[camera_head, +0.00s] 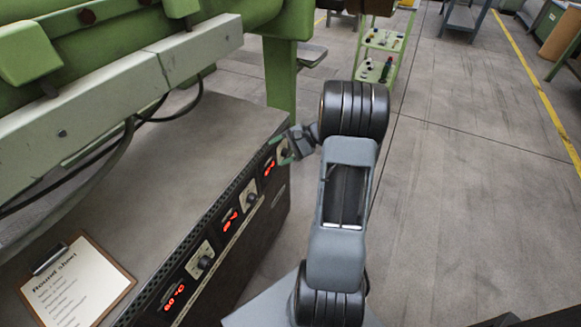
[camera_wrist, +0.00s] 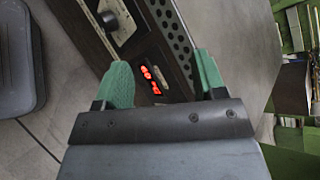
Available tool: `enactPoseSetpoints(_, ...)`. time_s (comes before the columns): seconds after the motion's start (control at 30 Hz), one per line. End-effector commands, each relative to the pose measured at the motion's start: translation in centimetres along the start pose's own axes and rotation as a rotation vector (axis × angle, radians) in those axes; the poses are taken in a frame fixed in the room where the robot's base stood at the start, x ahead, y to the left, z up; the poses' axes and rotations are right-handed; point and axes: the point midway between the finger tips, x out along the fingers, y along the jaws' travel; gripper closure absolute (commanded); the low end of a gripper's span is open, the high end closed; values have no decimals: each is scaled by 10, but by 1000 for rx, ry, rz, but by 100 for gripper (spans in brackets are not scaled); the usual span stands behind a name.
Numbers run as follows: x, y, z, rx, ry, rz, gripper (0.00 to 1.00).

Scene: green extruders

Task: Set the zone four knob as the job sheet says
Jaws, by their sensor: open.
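The control cabinet (camera_head: 215,240) has a front panel with knobs on pale plates and red displays. A near knob (camera_head: 205,262) and a middle knob (camera_head: 251,198) show clearly. The far knob is largely hidden by my gripper (camera_head: 285,150), which is at the panel's far end. In the wrist view my gripper (camera_wrist: 163,78) is open, its green fingers apart with nothing between them. A red display (camera_wrist: 151,80) shows beyond the fingers, and a dark knob (camera_wrist: 108,19) lies up and left of them. Zone labels cannot be read. The job sheet (camera_head: 75,285) lies clipped to a board on the cabinet top.
The green extruder (camera_head: 150,40) with a grey rail and hanging black cables (camera_head: 125,140) overhangs the cabinet. A green leg (camera_head: 279,80) stands behind the cabinet's far end. A green trolley (camera_head: 385,40) stands at the back.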

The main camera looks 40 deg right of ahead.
Motion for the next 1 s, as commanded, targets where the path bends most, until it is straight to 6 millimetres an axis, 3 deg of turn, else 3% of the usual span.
enactPoseSetpoints(0.03,-4,24,-41,64,-4,-103,36)
enactPoseSetpoints(0.1,-18,40,-79,125,-6,-241,36)
enactPoseSetpoints(0.2,-38,65,-122,184,-2,-410,36)
enactPoseSetpoints(0.33,-59,92,-159,229,12,-571,36)
enactPoseSetpoints(0.57,-72,112,-185,253,25,-696,36)
enactPoseSetpoints(1.0,-14,65,-195,255,25,-701,36)
